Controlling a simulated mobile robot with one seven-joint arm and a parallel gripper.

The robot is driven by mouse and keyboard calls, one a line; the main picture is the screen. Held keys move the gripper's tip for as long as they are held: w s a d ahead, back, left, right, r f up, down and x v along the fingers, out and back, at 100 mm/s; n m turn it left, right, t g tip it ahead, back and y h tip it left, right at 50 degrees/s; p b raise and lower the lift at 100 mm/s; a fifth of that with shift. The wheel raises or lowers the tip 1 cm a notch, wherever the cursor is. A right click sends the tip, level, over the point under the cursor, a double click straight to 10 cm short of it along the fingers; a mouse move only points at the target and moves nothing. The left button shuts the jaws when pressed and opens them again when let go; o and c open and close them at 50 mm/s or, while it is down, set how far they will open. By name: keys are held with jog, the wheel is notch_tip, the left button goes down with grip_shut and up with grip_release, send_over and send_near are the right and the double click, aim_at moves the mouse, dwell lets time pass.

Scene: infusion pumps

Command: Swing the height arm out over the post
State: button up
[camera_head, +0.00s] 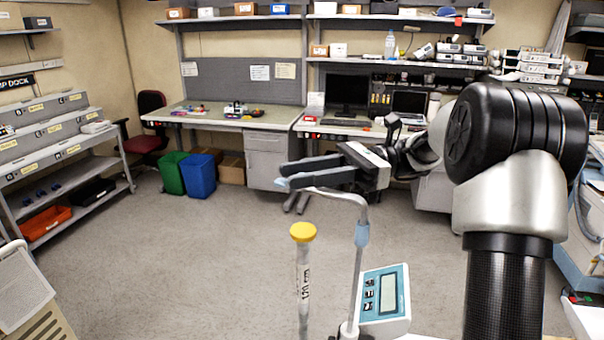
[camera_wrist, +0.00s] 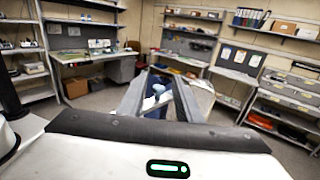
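The height arm (camera_head: 361,236) is a thin metal rod with a light blue sleeve. It rises at the centre and bends left at its top, the bent part ending under or beside my gripper's fingers. The post (camera_head: 304,285) is a pale upright tube with a yellow cap and "120 cm" on it, standing left of the rod. My gripper (camera_head: 282,176) is above the post, pointing left, its fingers apart. In the wrist view a light blue and white piece (camera_wrist: 156,92) shows between the fingers; whether they touch it I cannot tell.
A teal and white box with a display (camera_head: 384,300) sits right of the rod's foot. Workbenches (camera_head: 237,118) line the back wall, with green and blue bins (camera_head: 199,176) below. A grey shelf rack (camera_head: 60,150) stands left. The floor between is clear.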

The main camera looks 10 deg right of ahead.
jog(key=shift+d, duration=0.1)
jog(key=v, duration=1.7)
jog(key=shift+d, duration=0.1)
